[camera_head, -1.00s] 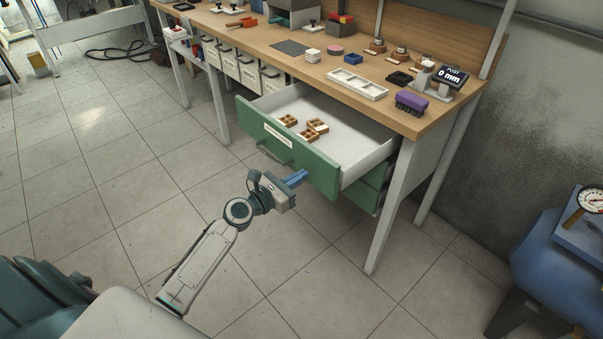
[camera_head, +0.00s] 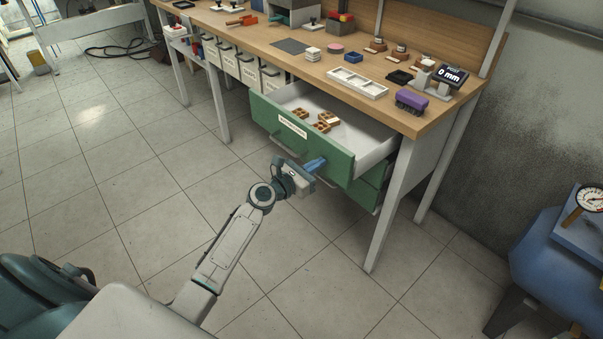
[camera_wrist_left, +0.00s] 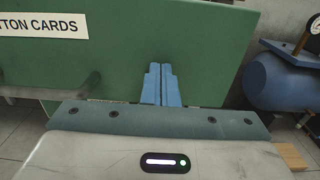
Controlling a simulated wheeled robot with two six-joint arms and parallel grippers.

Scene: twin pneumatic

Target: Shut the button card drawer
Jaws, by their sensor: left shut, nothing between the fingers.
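The button card drawer (camera_head: 335,158) has a green front and a white inside, and stands partly open under the bench top. Several brown-gold blocks (camera_head: 324,122) lie in it. In the left wrist view its green front (camera_wrist_left: 210,50) fills much of the picture, with a label (camera_wrist_left: 40,26) whose visible part reads "TTON CARDS". My left gripper (camera_head: 316,164) is shut and empty, its blue fingertips at the lower part of the drawer front, right of the handle (camera_head: 286,148). In the wrist view the fingers (camera_wrist_left: 161,84) point at the front; contact looks likely but is not certain. My right gripper is not in view.
Another green drawer (camera_head: 368,190) sits below. The wooden bench top (camera_head: 300,70) carries a white tray (camera_head: 357,83), a purple brush (camera_head: 411,101) and a gauge reading 0 mm (camera_head: 452,76). A blue tank (camera_head: 550,250) stands at the right. The floor in front is clear.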

